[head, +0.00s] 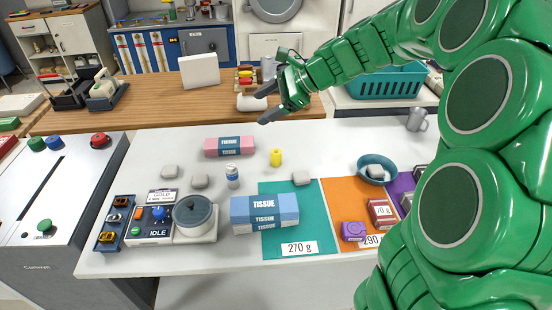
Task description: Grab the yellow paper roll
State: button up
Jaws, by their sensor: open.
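A small yellow roll (276,157) stands upright on the white table (330,149), behind the green mat and right of the pink tissue pack. It is small in the head view, and nothing covers it. My gripper (262,107) is at the end of my green arm, above and behind the roll near the table's far edge. Its dark fingers are apart and point left. Nothing is between them, and the gripper does not touch the roll.
A pink tissue pack (229,146), a small bottle (232,176) and a grey stone-like piece (301,178) lie around the roll. A blue tissue pack (265,212) is in front. A teal bowl (361,167) stands to the right. The table between roll and bowl is clear.

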aim_at(272, 156)
jog(key=w+d+f+m+t+y, duration=0.1)
jog(key=w+d+f+m+t, duration=0.1)
jog(key=w+d+m, duration=0.45)
jog(key=w+d+f+m+t, duration=0.2)
jog(key=w+m, duration=0.1)
jog(key=w, duration=0.7)
jog(key=shift+n, duration=0.35)
jog(key=f, duration=2.6)
jog(key=shift+s+f, duration=0.2)
jog(key=shift+w+a+f, duration=0.1)
jog(key=shift+a+f, duration=0.1)
jog(key=shift+f, duration=0.2)
jog(key=shift+x, duration=3.7)
jog(key=shift+w+d+f, duration=0.1)
jog(key=shift+d, duration=0.05)
jog(key=c, duration=1.1)
